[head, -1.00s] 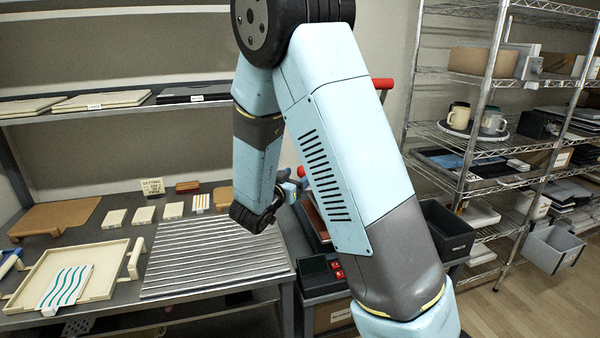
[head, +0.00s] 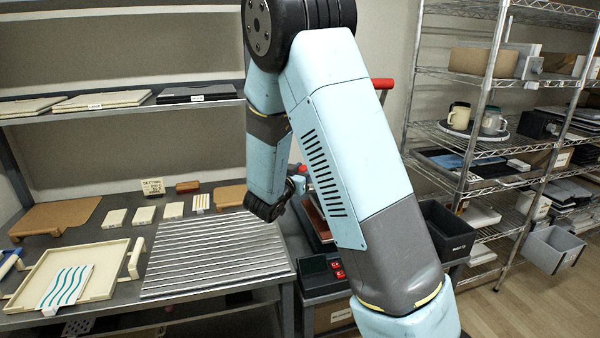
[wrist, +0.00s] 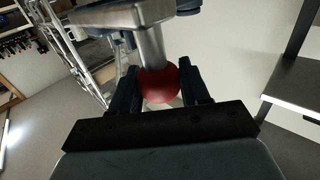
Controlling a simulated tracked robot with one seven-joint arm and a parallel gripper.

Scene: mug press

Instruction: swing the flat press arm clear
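A red ball knob (wrist: 158,84) sits at the end of a metal lever (wrist: 150,42) in the wrist view. My gripper (wrist: 160,88) has a dark finger against each side of the knob and appears shut on it. A pale flat metal piece (wrist: 105,14) shows beyond the lever. In the head view my gripper (head: 297,184) is partly seen beside my forearm, and a bit of red knob (head: 303,170) shows just past it. Most of the press is hidden behind my arm. A red handle (head: 382,84) shows to the right of my arm.
A ribbed metal rack (head: 215,262) and a cream tray (head: 100,290) lie on the bench at left, with tiles (head: 143,214) behind. A black bin (head: 446,232) and wire shelving (head: 470,140) stand at right. A red-marked dark box (head: 318,268) sits below my arm.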

